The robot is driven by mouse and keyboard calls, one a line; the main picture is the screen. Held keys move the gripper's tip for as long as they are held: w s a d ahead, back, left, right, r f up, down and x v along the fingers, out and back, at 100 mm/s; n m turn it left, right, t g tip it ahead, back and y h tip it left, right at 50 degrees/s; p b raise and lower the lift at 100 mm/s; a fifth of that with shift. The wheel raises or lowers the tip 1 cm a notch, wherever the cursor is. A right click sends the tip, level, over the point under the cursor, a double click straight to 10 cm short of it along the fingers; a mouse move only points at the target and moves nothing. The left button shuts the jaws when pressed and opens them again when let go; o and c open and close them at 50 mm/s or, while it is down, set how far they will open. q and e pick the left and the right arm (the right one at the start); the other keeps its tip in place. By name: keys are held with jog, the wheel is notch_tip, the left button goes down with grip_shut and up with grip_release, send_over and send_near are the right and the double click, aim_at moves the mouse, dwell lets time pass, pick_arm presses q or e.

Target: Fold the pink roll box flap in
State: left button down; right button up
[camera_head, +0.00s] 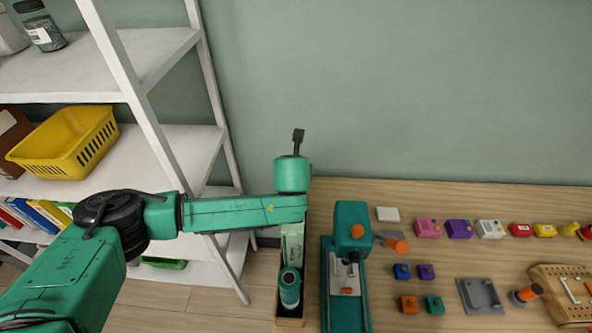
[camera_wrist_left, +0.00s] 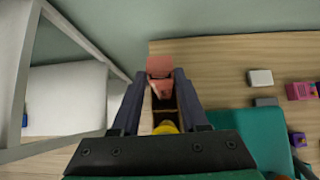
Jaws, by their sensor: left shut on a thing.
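My left gripper (camera_wrist_left: 163,78) shows in the left wrist view, its two dark fingers pointing away over the table's left end. A pink-salmon piece (camera_wrist_left: 160,65) sits between the fingertips, and the gripper is shut on it. It looks like the pink roll box flap. Below it, between the fingers, a dark opening and a yellow rounded thing (camera_wrist_left: 166,127) show; the rest of the box is hidden by my fingers and hand. In the head view my left wrist covers this place and no pink flap shows. My right gripper is in neither view.
A narrow box (camera_head: 291,322) with a teal roll (camera_head: 289,289) stands at the table's left edge. A teal machine (camera_head: 350,215) stands close to its right. Small coloured blocks (camera_head: 459,229) lie further right. A white shelf (camera_head: 165,140) with a yellow basket (camera_head: 66,142) is left.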

pick_arm(q)
jog(key=c, duration=0.7)
grip_release()
jog(key=b+v, duration=0.3)
jog(key=v, duration=1.1)
jog(key=shift+s+r, duration=0.2)
